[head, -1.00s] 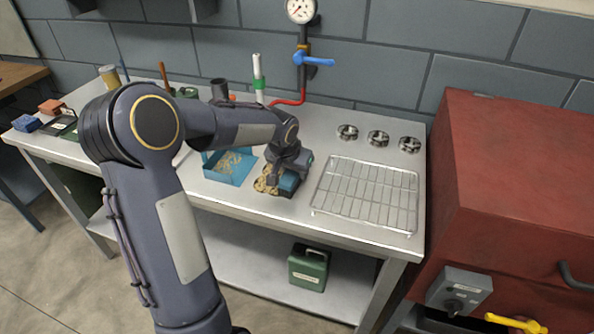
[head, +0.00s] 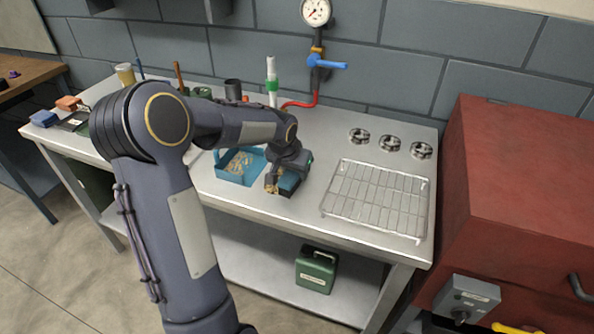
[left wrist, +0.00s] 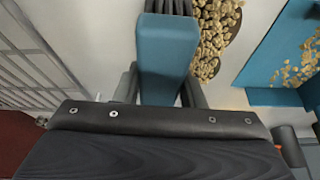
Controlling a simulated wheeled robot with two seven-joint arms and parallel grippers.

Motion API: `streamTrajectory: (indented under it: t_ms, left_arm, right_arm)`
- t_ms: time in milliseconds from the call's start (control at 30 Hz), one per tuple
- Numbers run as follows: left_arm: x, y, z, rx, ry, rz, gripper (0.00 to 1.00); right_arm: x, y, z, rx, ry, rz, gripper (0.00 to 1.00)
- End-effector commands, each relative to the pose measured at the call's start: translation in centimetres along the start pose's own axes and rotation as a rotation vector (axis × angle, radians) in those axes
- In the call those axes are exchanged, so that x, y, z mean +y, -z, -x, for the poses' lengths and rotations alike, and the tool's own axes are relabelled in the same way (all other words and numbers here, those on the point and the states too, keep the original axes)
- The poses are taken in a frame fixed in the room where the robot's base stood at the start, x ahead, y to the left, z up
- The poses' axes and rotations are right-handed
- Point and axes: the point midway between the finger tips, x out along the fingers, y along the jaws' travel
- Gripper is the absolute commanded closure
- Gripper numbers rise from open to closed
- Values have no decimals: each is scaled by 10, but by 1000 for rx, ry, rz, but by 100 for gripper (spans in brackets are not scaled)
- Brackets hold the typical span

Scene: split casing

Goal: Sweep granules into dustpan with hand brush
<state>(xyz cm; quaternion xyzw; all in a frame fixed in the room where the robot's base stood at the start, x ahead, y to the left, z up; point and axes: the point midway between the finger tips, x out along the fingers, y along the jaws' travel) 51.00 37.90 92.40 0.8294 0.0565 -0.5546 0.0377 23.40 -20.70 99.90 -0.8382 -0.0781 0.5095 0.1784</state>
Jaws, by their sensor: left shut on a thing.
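My left gripper (head: 281,171) is shut on the blue hand brush (head: 289,182), low over the bench. In the left wrist view the brush (left wrist: 167,55) sits between the two fingers, its dark bristles at the top edge. A pile of granules (left wrist: 218,28) lies on the bench right beside the brush. In the head view part of that pile (head: 271,186) shows, the rest hidden behind the gripper and brush. The blue dustpan (head: 226,176) lies to the left with granules inside. It also shows in the left wrist view (left wrist: 268,60). My right gripper is not in view.
A wire rack (head: 376,199) lies on the bench to the right of the brush. Three metal fittings (head: 391,143) stand behind it. A red cabinet (head: 520,190) stands at the right.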

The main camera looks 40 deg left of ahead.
Motion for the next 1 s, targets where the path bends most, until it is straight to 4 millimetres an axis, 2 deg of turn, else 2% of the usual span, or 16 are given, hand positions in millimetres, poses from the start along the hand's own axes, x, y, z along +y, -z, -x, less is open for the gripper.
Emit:
streamTrajectory:
  t_ms: [233, 1000]
  left_arm:
    - [-11, -2, 0, -5, 2, 3, 82]
    - [-30, -2, 2, 0, 0, 2, 82]
  right_arm:
    - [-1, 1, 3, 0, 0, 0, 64]
    - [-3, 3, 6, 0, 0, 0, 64]
